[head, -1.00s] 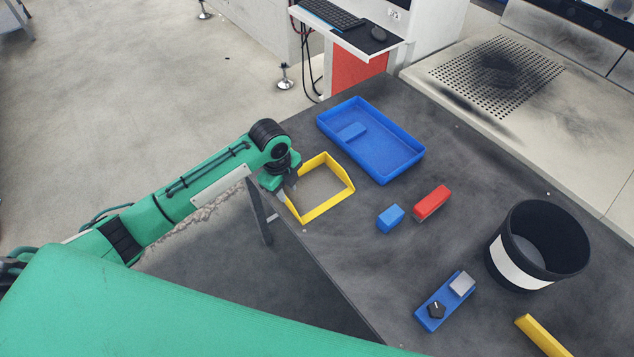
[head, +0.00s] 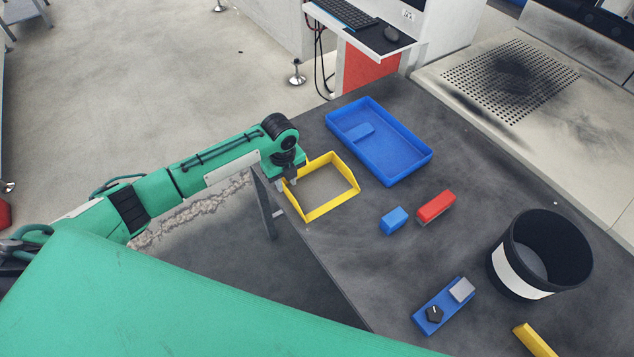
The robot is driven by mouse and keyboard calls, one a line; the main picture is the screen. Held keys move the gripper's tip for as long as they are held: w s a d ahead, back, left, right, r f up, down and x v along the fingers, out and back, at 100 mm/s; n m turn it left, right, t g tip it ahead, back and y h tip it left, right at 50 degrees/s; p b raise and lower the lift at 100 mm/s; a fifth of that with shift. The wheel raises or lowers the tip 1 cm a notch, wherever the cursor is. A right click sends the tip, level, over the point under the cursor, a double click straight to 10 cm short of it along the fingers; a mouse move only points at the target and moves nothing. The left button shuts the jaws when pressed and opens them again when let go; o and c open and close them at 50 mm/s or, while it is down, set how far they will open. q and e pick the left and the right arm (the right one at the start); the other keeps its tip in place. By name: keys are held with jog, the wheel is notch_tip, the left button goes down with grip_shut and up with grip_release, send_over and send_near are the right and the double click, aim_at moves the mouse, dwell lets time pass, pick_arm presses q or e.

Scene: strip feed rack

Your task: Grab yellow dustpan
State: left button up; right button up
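The yellow dustpan (head: 333,207) lies on the dark table near its left edge, with yellow walls around a grey inside. My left gripper (head: 291,182) comes in from the left and points down at the dustpan's left side. Its fingertips are at or just over the left wall; I cannot tell if they touch it. The fingers are small and partly hidden by the wrist, so their opening does not show clearly. My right gripper is not in view.
A blue tray (head: 418,162) lies behind the dustpan. A blue block (head: 394,220) and a red block (head: 436,206) lie to its right. A black bin (head: 524,285) with a white band, a blue switch holder (head: 444,303) and a yellow bar (head: 533,340) are further right.

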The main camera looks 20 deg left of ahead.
aim_at(289, 192)
pick_arm(q)
jog(key=shift+d+f+p, duration=0.15)
jog(key=shift+f+p, duration=0.2)
jog(key=shift+f, duration=0.95)
jog(key=shift+d+f+p, duration=0.15)
jog(key=shift+f+p, duration=0.15)
jog(key=shift+f, duration=1)
jog(key=shift+c, duration=0.5)
grip_shut()
